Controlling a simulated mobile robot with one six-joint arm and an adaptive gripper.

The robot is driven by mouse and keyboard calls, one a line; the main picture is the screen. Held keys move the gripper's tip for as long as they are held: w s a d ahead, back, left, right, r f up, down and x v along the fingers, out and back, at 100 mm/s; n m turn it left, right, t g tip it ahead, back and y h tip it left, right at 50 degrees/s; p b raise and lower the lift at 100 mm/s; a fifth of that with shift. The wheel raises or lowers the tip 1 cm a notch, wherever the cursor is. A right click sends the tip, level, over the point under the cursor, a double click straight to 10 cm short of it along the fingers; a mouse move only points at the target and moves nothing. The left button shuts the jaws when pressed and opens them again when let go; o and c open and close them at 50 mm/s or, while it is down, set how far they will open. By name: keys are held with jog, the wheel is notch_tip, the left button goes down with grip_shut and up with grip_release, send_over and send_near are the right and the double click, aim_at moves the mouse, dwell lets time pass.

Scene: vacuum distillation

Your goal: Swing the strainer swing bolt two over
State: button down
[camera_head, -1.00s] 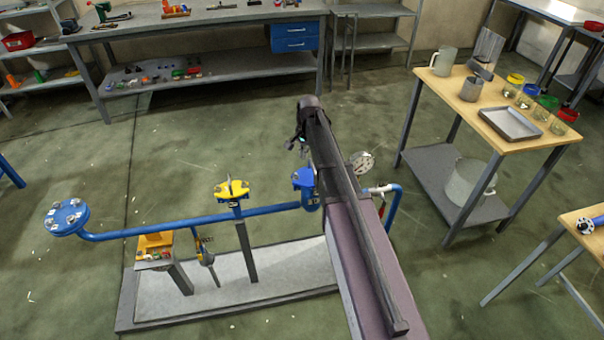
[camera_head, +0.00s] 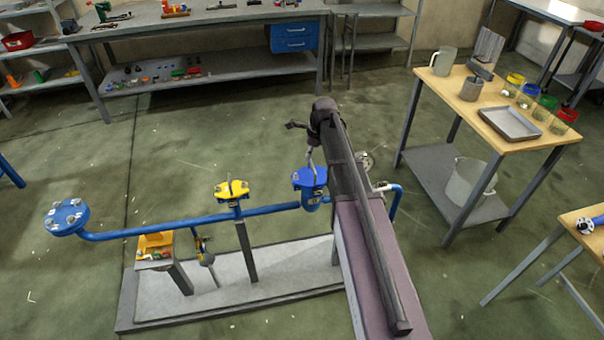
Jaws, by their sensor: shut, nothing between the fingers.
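The strainer appears to be the blue flanged body (camera_head: 310,180) on the blue pipe run, just left of my arm. Its right side is partly hidden by my arm. My gripper (camera_head: 311,162) hangs below the end of my arm and appears thin and shut, with its tips at or just above the strainer's blue top. I cannot tell whether it touches the strainer. The swing bolts on it are too small to tell apart, and I cannot see which one is bolt two.
A yellow flanged fitting (camera_head: 232,190) stands left of the strainer, with a blue flange (camera_head: 67,215) farther left. A gauge (camera_head: 366,161) is partly hidden behind my arm. A wooden-topped table (camera_head: 465,110) stands to the right. Open floor lies behind the pipework.

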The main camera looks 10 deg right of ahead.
aim_at(300, 179)
jog(key=shift+f, duration=0.1)
dwell(0.3)
jog(key=b+x, duration=0.9)
jog(key=shift+a+f+b, duration=0.15)
jog(key=shift+f+b, duration=0.2)
jog(key=shift+f, duration=0.05)
dwell(0.3)
dwell(0.8)
